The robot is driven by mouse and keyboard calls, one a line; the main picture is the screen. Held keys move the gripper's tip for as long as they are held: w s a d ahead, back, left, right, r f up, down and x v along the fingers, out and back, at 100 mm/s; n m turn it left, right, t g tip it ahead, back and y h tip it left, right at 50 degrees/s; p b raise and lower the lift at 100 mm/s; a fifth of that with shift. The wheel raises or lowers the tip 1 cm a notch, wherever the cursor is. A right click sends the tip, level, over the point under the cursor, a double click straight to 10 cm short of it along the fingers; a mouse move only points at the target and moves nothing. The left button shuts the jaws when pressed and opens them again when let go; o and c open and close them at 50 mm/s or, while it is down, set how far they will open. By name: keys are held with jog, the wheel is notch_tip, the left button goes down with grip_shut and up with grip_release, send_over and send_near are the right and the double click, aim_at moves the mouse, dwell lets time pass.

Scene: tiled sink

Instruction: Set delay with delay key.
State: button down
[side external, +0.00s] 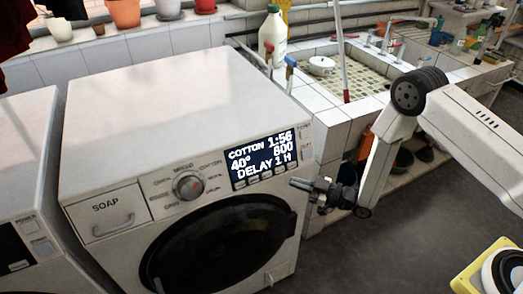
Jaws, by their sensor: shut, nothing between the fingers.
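A white washing machine (180,110) stands at the centre left. Its dark display (262,156) reads COTTON 1:56, 40°, 800 and DELAY 1 H. A row of small keys (262,180) runs just under the display; their labels are too small to read. A round dial (187,186) sits left of the display. My gripper (295,182) is shut and empty, with its tip at the right end of the key row. I cannot tell whether the tip touches a key or stands slightly in front of the panel.
The round dark door (218,245) and the soap drawer (112,212) are on the machine's front. A second white machine (28,150) stands at the left. A tiled sink (335,75) is behind. Grey floor (400,240) is open at the right.

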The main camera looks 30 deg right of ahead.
aim_at(276, 171)
jog(key=shift+s, duration=0.1)
dwell(0.8)
jog(key=shift+s+r, duration=0.35)
jog(key=shift+s, duration=0.5)
jog(key=shift+s+r, duration=0.3)
jog(key=shift+s, duration=0.55)
jog(key=shift+w+f, duration=0.1)
jog(key=shift+w, duration=0.1)
jog(key=w+f, duration=0.2)
jog(key=w, duration=0.6)
jog(key=shift+f, duration=0.35)
jog(key=shift+w, duration=0.1)
dwell(1.1)
jog(key=shift+w+f, duration=0.15)
jog(key=shift+w, duration=0.1)
jog(key=shift+w+f, duration=0.15)
jog(key=shift+w, duration=0.2)
dwell(1.0)
jog(key=shift+s, duration=0.1)
dwell(0.3)
jog(key=shift+s+r, duration=0.3)
jog(key=shift+s, duration=0.35)
